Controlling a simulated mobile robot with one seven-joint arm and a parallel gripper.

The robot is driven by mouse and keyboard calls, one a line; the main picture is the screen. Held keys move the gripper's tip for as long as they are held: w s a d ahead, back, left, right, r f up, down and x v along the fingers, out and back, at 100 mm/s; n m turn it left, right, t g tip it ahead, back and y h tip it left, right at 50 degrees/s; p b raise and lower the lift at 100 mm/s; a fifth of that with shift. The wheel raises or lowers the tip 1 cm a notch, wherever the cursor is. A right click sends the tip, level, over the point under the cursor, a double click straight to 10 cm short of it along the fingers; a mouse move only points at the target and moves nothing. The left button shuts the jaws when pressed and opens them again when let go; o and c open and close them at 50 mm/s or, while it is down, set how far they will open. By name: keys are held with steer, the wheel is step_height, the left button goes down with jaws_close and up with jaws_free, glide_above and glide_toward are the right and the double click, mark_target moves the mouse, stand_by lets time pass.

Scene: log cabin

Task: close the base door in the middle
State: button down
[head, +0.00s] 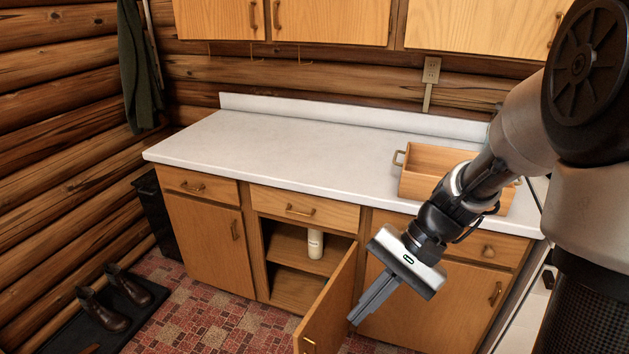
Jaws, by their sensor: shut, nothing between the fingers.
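The middle base door (328,304) stands wide open, swung out toward me from its right side. Its handle (309,345) shows low at the picture's bottom edge. The open middle cabinet (290,272) shows a shelf inside with a white bottle (315,243) on it. My gripper (356,316) is shut and empty. It points down and left, just right of the open door in the picture, in front of the right base door. I cannot tell whether its fingertips touch the door.
The left base door (205,240) and right base door (420,310) are closed, as are the drawers above. A wooden tray (425,160) sits on the white counter (270,150). Boots (105,295) stand on a mat at the left. Red patterned floor (210,315) is clear in front.

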steer(key=w+d+f+m+t+y+b, duration=0.1)
steer(key=w+f+m+y+b, duration=0.25)
steer(key=f, duration=0.55)
steer(key=w+d+f+m+t+y+b, duration=0.1)
steer(key=w+f+m+y+b, duration=0.2)
steer(key=f, duration=0.5)
steer(key=m+t+y+b, duration=0.3)
steer(key=m+t+b, duration=0.1)
steer(key=m+t, duration=0.6)
glide_toward(309, 323)
steer(key=shift+m+g+h, duration=0.25)
steer(key=shift+m+g, duration=0.1)
steer(key=shift+g, duration=0.15)
steer(key=x, duration=0.2)
steer(key=b+x, duration=0.1)
steer(key=x, duration=0.1)
steer(key=b+x, duration=0.1)
steer(key=x, duration=0.1)
steer(key=shift+w+a+r, duration=0.1)
steer(key=shift+w+r, duration=0.2)
steer(key=shift+r, duration=0.05)
